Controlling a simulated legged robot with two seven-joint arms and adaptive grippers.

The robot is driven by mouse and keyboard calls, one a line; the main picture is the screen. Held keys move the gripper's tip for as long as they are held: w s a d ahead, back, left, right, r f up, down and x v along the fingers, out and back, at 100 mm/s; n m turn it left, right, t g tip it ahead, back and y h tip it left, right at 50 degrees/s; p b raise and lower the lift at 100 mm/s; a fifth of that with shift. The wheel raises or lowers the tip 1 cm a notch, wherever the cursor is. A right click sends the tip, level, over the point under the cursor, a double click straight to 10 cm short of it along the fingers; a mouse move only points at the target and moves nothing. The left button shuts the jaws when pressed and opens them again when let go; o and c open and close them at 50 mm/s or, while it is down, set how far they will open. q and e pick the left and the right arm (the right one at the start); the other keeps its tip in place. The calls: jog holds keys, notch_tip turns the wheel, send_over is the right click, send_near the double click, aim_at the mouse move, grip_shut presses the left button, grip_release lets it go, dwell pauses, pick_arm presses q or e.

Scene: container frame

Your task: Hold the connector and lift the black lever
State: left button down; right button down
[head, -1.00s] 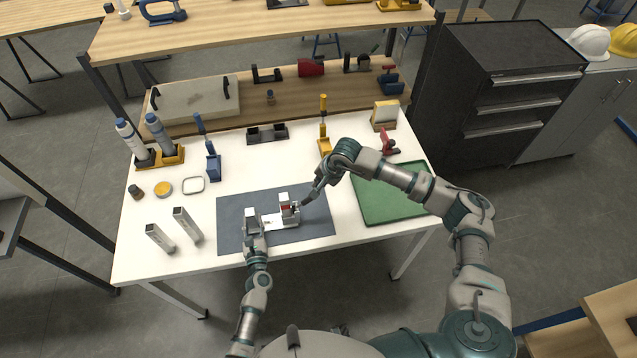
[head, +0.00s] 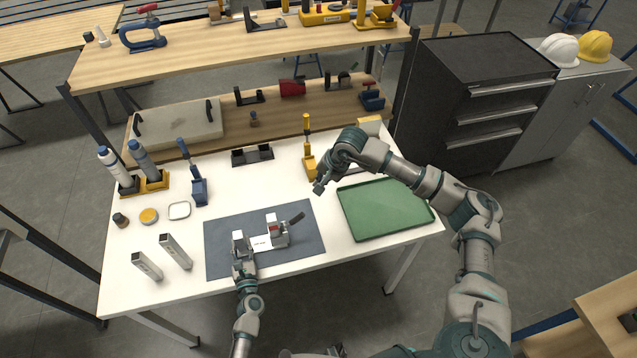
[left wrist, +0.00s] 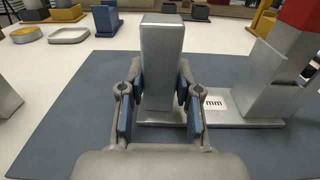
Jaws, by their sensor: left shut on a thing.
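The connector is a pale metal fixture on the dark grey mat, with a left metal post (head: 239,240) and a right post (head: 277,238) joined by a low base with a white label (head: 261,243). The right post has a red part, and the black lever (head: 296,218) sticks out from it, slanting up to the right. My left gripper (head: 243,266) is shut on the left post. In the left wrist view its blue-padded fingers (left wrist: 158,108) lie on both sides of the post (left wrist: 162,65). My right gripper (head: 319,187) is above and right of the lever, apart from it; its fingers are too small to judge.
The grey mat (head: 225,268) lies on the white table. A green tray (head: 385,208) is at the right. Two metal bars (head: 147,266) stand left of the mat. A yellow-handled tool (head: 308,150) and a blue-handled one (head: 198,187) stand behind it.

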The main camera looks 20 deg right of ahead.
pick_arm(q)
jog(key=c, duration=0.7)
grip_release()
